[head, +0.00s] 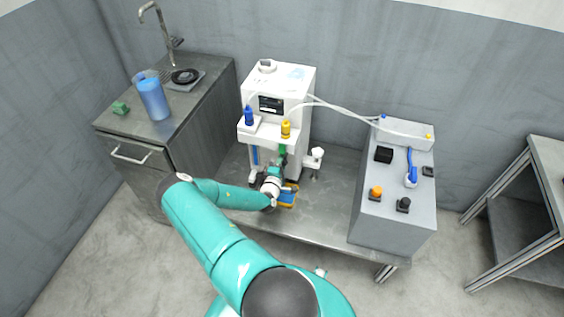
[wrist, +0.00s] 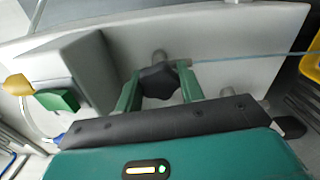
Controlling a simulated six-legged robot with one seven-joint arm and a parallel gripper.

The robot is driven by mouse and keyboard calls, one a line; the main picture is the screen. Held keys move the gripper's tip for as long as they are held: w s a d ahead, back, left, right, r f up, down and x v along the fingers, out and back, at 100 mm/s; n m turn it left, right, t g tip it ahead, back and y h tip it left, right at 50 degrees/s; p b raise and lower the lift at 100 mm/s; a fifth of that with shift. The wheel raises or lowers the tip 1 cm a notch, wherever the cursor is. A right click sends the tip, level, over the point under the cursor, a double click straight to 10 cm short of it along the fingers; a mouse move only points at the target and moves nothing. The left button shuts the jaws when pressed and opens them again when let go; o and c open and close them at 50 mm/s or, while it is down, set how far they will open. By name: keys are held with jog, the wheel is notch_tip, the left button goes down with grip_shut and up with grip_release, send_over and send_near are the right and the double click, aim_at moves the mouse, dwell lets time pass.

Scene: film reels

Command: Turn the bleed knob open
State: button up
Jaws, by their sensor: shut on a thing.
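A dark lobed knob (wrist: 158,82) sits on a pale panel in the wrist view, with a small grey stub just above it. I take it to be the bleed knob. My gripper (wrist: 159,87) has one green finger on each side of the knob and is shut on it. The knob's turned angle cannot be read. In the head view my gripper (head: 279,170) is low at the front of the white machine (head: 287,82). The knob is not clearly visible there, as my arm and gripper cover that spot.
A blue connector (head: 249,116) and a yellow connector (head: 285,129) stand on the machine's front ledge. A grey control box (head: 393,205) stands to the right. A sink counter with a blue jug (head: 153,98) is at left. In the wrist view a green block (wrist: 58,100) juts out left.

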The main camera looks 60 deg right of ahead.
jog(key=shift+n, duration=0.3)
jog(key=o, duration=1)
jog(key=shift+a, duration=0.15)
jog(key=s+a, duration=0.2)
jog(key=a, duration=1.1)
jog(key=shift+s+a, duration=0.15)
jog(key=shift+a, duration=0.05)
